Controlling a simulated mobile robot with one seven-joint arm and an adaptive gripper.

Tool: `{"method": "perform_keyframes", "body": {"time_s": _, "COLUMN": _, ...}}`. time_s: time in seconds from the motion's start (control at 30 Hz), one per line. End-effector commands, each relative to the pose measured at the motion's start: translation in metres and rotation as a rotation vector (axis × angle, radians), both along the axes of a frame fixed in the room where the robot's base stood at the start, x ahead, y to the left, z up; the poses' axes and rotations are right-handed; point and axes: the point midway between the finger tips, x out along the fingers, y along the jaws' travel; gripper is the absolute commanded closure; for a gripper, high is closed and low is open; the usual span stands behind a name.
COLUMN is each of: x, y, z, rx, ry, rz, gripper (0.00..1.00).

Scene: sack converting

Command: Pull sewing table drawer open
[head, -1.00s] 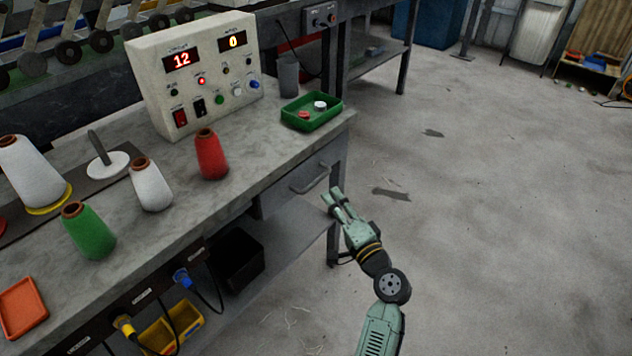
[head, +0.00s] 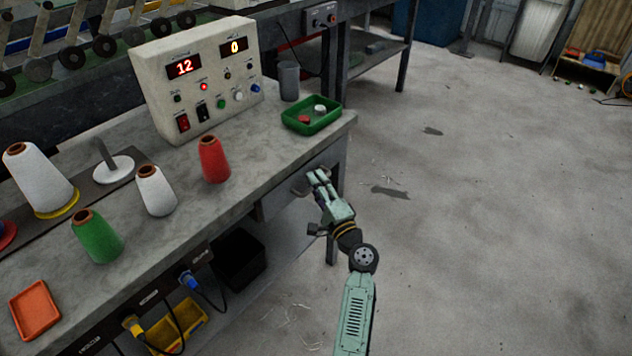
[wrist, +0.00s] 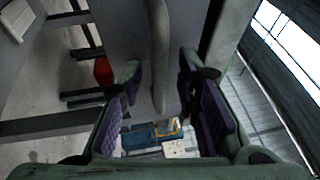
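The sewing table (head: 215,195) has a grey drawer (head: 272,204) under its right end, and its front looks flush with the table. The drawer's bar handle (head: 299,187) is partly hidden behind my gripper (head: 316,178). In the wrist view, the handle (wrist: 160,45) runs down the middle in front of the drawer face (wrist: 122,35). My gripper (wrist: 159,80) is open there, with one purple-padded finger on each side of the handle. Gaps show between the handle and both fingers.
On the tabletop stand a control box (head: 205,85), a green tray (head: 311,117), a grey cup (head: 289,80) and several thread cones, including a red one (head: 214,160). A black bin (head: 238,257) sits below. The floor (head: 480,230) to the right is clear.

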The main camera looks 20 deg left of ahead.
Motion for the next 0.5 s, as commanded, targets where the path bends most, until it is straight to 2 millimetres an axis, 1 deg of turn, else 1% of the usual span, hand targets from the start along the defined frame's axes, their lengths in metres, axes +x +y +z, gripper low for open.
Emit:
{"method": "perform_keyframes", "body": {"time_s": 0.3, "x": 0.0015, "y": 0.0019, "z": -0.0004, "rx": -0.001, "ry": 0.000, "rz": 0.000, "gripper": 0.71}}
{"method": "perform_keyframes", "body": {"time_s": 0.5, "x": 0.0014, "y": 0.0017, "z": -0.0002, "rx": -0.001, "ry": 0.000, "rz": 0.000, "gripper": 0.84}}
